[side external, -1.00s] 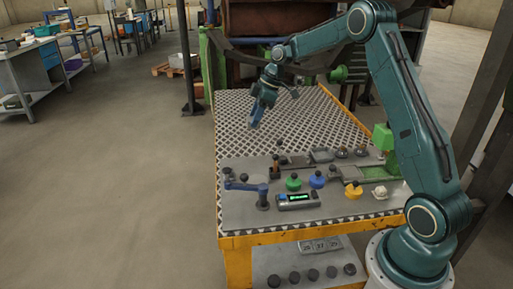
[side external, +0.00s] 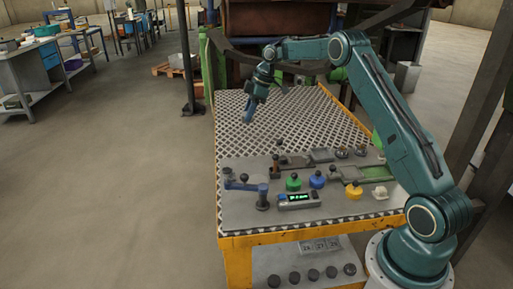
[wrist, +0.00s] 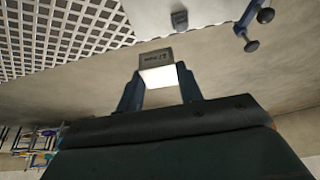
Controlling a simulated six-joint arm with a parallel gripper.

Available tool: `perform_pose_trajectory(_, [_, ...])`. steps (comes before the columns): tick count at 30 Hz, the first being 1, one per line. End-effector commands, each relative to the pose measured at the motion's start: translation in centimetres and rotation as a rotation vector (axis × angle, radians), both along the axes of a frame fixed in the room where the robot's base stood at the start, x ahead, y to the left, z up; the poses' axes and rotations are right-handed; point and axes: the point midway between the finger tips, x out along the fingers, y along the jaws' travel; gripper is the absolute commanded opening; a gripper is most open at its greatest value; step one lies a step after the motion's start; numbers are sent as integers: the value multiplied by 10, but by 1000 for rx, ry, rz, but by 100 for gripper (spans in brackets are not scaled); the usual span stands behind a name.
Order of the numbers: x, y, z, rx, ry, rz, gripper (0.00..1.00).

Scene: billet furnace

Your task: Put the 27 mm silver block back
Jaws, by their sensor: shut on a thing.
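My gripper (side external: 248,118) hangs over the left part of the grated table top in the side external view, pointing down. In the wrist view its two blue fingers (wrist: 160,84) are shut on a silver-grey block (wrist: 155,58) with dark marking on one face and a bright lower face. The marking is too small to read. The block is held clear of the table. In the side view it is too small to make out. A label strip with two-digit numbers (side external: 320,245) shows on the lower shelf (side external: 262,257).
The grey work plate (side external: 235,212) holds a blue lever (side external: 262,196), a green knob (side external: 293,183), a blue knob (side external: 317,180), a yellow knob (side external: 353,191) and a lit display (side external: 298,200). Several dark knobs (side external: 313,274) stand on the lower shelf. The grating (side external: 300,115) is mostly clear.

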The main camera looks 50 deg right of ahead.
Motion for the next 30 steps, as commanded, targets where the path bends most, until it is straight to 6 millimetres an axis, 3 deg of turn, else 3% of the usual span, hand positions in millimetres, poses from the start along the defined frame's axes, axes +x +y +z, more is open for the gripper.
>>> perform_pose_trajectory(5, [0,1,-17,2,1,1,0])
perform_pose_trajectory(24, [0,1,-133,1,1,0,0])
perform_pose_trajectory(30, [0,0,-152,0,-2,1,0])
